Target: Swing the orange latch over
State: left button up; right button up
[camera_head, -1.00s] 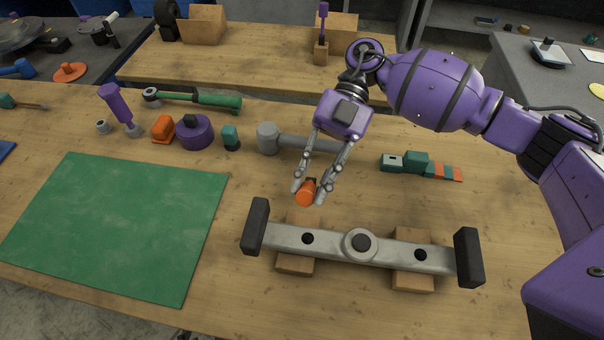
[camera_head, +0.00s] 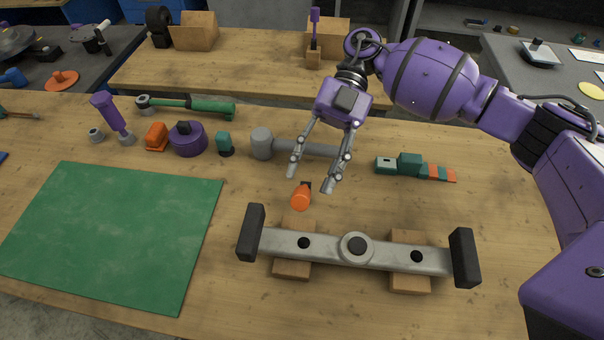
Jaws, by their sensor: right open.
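The orange latch (camera_head: 301,198) is a short orange piece with a dark end, on the wooden bench just behind the grey metal bar. My right gripper (camera_head: 310,180) is open above and behind the latch. Its two fingers point down and are spread apart, with nothing between them. The latch shows just past the fingertips, and the fingers look clear of it. My left gripper is not in view.
The grey crossbar (camera_head: 385,252) with black ends rests on two wooden blocks in front of the latch. A grey hammer-like part (camera_head: 262,143) lies behind the gripper. A green mat (camera_head: 110,235) covers the left. A teal and orange tool (camera_head: 410,165) lies to the right.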

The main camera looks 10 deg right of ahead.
jog(key=v, duration=0.9)
jog(key=shift+a, duration=0.1)
jog(key=shift+c, duration=0.5)
